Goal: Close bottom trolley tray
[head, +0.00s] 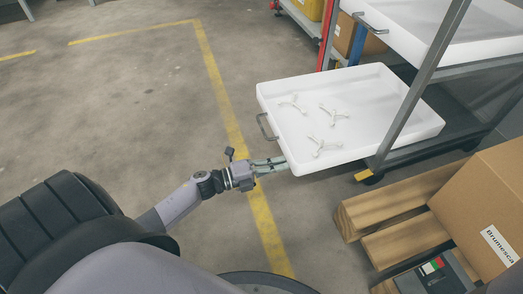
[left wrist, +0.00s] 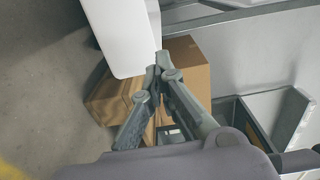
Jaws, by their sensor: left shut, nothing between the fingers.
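The bottom trolley tray (head: 375,134) is white and shallow, and it sticks out of the trolley to the left in the head view. Several white three-armed parts lie in it, such as one near its front (head: 323,146). A metal handle (head: 264,127) is on its left end. My left gripper (head: 284,162) is shut and empty at the tray's near left corner; I cannot tell whether it touches. In the left wrist view the fingertips (left wrist: 158,72) are together beside the white tray edge (left wrist: 128,40). My right gripper is not in view.
An upper white tray (head: 420,25) with a handle sits above on the trolley frame (head: 425,80). A wooden pallet (head: 395,225) with a cardboard box (head: 490,205) stands at the lower right. The floor to the left is clear, with yellow lines.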

